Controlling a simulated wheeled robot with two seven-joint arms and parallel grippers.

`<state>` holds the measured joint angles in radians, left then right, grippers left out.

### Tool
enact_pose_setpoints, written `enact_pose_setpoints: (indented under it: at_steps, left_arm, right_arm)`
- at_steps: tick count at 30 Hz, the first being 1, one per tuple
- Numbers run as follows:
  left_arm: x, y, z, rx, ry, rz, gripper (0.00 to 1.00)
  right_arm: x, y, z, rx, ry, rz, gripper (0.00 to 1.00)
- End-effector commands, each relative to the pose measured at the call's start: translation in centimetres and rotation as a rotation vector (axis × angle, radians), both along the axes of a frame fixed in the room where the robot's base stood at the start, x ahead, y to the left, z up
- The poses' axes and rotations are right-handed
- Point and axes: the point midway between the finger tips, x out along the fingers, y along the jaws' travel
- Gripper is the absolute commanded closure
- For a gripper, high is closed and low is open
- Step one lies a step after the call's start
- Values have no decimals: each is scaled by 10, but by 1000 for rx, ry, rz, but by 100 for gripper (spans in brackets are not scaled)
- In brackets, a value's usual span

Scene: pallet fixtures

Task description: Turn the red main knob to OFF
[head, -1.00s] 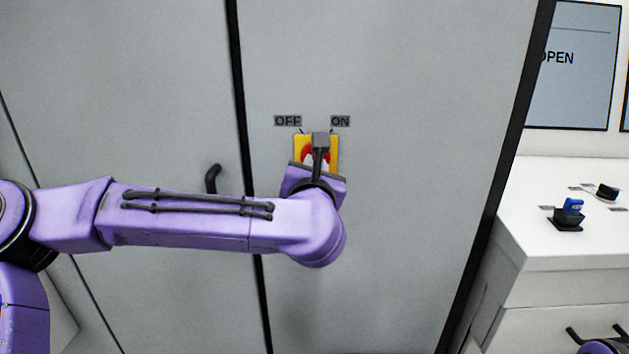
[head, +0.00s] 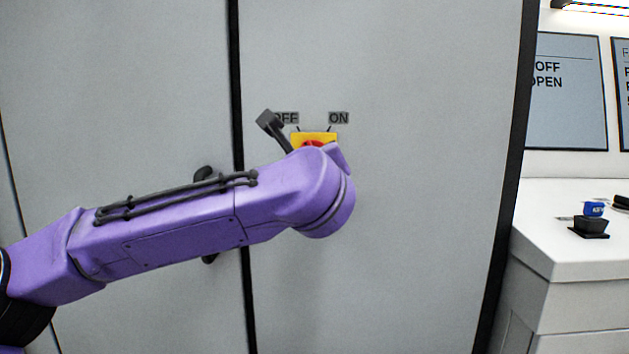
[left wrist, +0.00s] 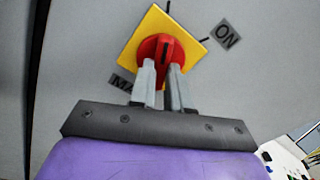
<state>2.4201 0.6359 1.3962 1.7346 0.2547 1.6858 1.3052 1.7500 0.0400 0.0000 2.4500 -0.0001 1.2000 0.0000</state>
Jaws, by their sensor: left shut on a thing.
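The red main knob (head: 312,143) sits on a yellow plate (head: 327,136) on a grey cabinet door; my left wrist hides most of it in the head view. The OFF label (head: 290,118) is up left, partly covered by a dark part of my wrist, and the ON label (head: 339,118) is up right. In the left wrist view, my left gripper (left wrist: 164,75) is shut on the red knob (left wrist: 158,50), a finger on each side of its raised grip. That grip points up toward the tick at the top edge; the ON tick is to its right. My right gripper is out of view.
A dark door handle (head: 204,174) is partly behind my left forearm. A white counter (head: 560,255) at the right bears a black holder (head: 590,228) with a blue key tag (head: 594,209). The door right of the knob is clear.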

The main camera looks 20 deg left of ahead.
Motion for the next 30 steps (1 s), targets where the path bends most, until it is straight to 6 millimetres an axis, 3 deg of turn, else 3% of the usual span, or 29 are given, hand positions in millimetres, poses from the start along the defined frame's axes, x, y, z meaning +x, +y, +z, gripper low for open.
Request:
enact_pose_setpoints:
  at_steps: [6,20,21,23,30]
  left_arm:
    - [0,0,1,-53,-18,0,100]
    - [0,0,2,-66,-22,0,100]
    - [0,0,2,-66,-22,0,80]
    - [0,0,2,-66,-22,0,60]
    - [0,0,1,-65,-20,0,57]
  right_arm:
    - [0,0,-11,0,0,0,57]
    - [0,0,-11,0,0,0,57]
    - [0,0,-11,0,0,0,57]
    - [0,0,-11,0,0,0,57]
    - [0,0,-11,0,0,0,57]
